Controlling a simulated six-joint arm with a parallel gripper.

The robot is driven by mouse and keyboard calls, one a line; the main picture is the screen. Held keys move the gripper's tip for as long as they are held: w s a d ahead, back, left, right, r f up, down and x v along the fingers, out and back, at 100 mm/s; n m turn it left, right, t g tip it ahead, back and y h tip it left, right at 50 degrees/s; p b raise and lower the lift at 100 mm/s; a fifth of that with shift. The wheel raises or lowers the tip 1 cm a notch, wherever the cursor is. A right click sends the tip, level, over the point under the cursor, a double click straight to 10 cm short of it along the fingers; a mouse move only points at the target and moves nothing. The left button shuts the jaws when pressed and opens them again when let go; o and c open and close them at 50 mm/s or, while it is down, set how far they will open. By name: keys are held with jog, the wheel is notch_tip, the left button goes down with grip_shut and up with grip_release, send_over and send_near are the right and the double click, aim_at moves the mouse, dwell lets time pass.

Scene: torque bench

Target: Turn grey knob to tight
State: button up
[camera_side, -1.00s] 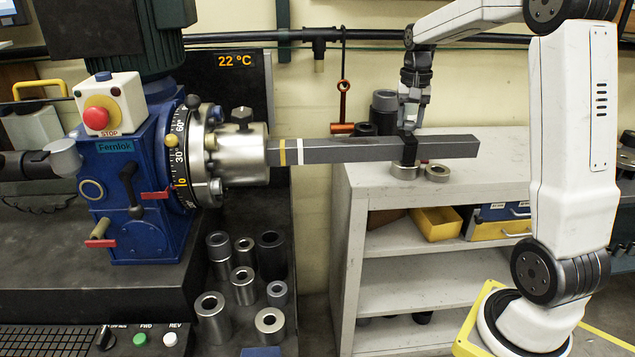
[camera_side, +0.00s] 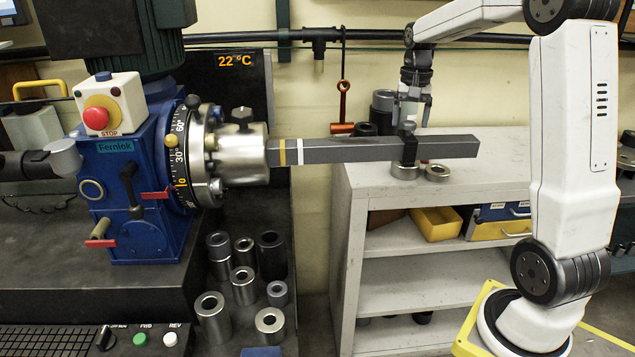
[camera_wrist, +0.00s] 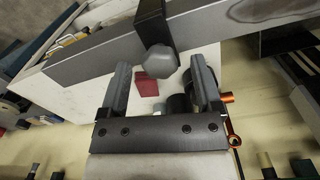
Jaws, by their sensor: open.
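The grey knob (camera_wrist: 160,65) is a small faceted head on top of a black clamp (camera_wrist: 150,22) around a long grey bar (camera_wrist: 215,20). In the side view, the knob (camera_side: 407,127) stands above the clamp (camera_side: 408,150) near the right part of the bar (camera_side: 350,150). My gripper (camera_side: 412,108) is just above the knob, pointing down, with its fingers apart. In the wrist view, my gripper's open fingers (camera_wrist: 160,68) lie to either side of the knob, and neither appears to touch it.
The bar runs from a silver chuck (camera_side: 240,155) on a blue machine (camera_side: 130,190) at left. A light shelf unit (camera_side: 480,175) stands behind and below, with metal rings (camera_side: 437,172) on top. An orange-handled tool (camera_side: 343,100) hangs on the wall behind.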

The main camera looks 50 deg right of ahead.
aim_at(409, 122)
jog(key=shift+r, duration=3.85)
jog(key=w+a+f+n, duration=0.2)
jog(key=a+f+n, duration=0.1)
jog(key=a+f, duration=0.45)
jog(key=s+a+f+n+t, duration=0.1)
jog(key=s+a+f+n, duration=0.3)
jog(key=a+f, duration=0.3)
jog(key=s+a+f+n+t, duration=0.1)
jog(key=s+a+f+n, duration=0.3)
jog(key=a+f, duration=0.4)
jog(key=s+a, duration=0.1)
jog(key=a, duration=0.3)
jog(key=shift+s+a+f+n+t, duration=0.15)
jog(key=shift+s+a+n+t, duration=0.05)
jog(key=shift+s+n+t, duration=0.1)
